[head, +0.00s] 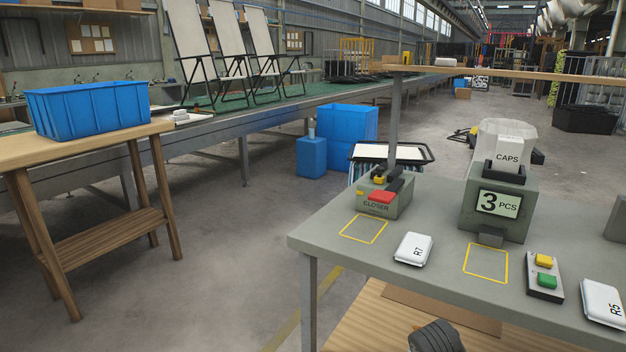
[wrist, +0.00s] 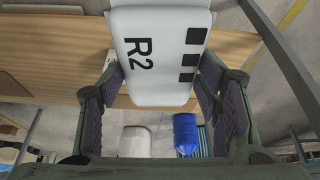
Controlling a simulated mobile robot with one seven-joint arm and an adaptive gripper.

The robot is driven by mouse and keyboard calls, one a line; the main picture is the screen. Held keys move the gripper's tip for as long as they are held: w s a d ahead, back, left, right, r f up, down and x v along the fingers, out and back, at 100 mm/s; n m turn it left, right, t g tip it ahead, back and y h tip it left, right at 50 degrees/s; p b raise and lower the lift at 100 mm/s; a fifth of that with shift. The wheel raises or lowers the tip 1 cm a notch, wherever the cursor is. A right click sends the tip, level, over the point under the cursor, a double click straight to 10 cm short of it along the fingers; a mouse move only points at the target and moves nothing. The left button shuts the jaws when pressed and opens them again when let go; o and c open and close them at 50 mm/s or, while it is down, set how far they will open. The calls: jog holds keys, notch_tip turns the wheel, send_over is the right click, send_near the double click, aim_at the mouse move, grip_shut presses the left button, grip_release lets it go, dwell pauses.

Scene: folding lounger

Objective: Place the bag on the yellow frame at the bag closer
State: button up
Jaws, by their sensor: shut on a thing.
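A white bag marked R2 with black squares (wrist: 160,40) shows in the wrist view. My gripper (wrist: 162,84) is shut on it, with one ridged finger pad on each side. The held bag cannot be made out in the head view.
A bag marked R7 (head: 413,249) lies just right of that frame. A second yellow frame (head: 485,263) lies before the CAPS dispenser (head: 497,210). A button box (head: 544,277) and an R5 bag (head: 604,302) are further right. A blue crate (head: 90,108) stands on the left wooden table.

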jog(key=s+a+f+n+y, duration=0.2)
jog(key=a+f+n, duration=0.3)
jog(key=a+f, duration=1.7)
jog(key=shift+s+a, duration=0.5)
jog(key=shift+a, duration=0.75)
